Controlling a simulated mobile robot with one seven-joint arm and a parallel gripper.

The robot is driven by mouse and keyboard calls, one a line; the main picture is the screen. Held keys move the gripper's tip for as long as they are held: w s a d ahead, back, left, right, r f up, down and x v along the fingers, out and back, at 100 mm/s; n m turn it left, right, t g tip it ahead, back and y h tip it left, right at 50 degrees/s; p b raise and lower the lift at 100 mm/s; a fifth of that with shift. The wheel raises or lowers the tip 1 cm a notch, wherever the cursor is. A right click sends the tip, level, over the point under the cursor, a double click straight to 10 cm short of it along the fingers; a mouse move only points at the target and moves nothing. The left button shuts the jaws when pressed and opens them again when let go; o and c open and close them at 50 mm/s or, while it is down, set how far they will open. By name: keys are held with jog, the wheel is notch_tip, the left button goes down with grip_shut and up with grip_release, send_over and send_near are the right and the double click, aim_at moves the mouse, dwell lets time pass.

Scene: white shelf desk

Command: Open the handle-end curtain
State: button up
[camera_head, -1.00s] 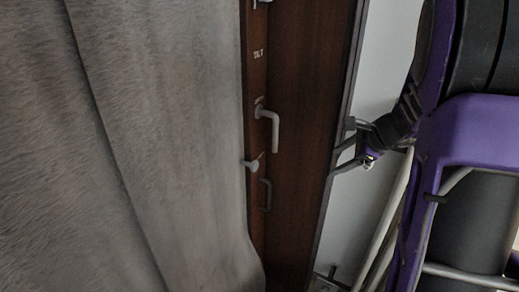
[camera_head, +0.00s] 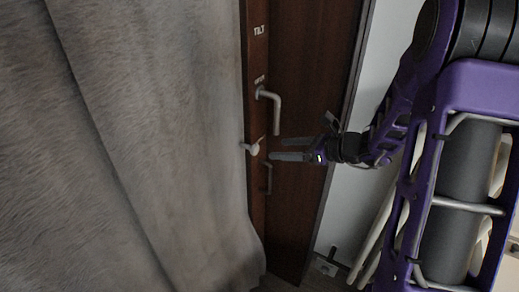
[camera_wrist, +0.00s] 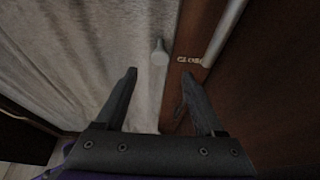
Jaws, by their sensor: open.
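A grey, furry-textured curtain (camera_head: 150,150) hangs over the left of the head view, its right edge beside a dark brown wooden door frame. It also fills the left of the wrist view (camera_wrist: 90,50). A small pale knob (camera_head: 251,148) sits at the curtain's right edge; the wrist view shows it (camera_wrist: 160,52) ahead, between the fingers' directions. A metal L-shaped handle (camera_head: 275,105) is on the wood above the knob. My gripper (camera_head: 273,149) is open and empty, fingers pointing left, close to the knob and below the handle. Contact with the knob is not visible.
A smaller handle (camera_head: 268,178) is on the wood below the knob. The wood panel (camera_head: 320,60) carries small white lettering. A pale wall (camera_head: 385,50) lies right of it, behind my arm. Floor shows at the bottom.

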aim_at(257, 148)
jog(key=x, duration=0.8)
jog(key=shift+w+a+f, duration=0.15)
jog(key=shift+w+a, duration=0.05)
jog(key=shift+w, duration=0.05)
grip_shut()
dwell(1.0)
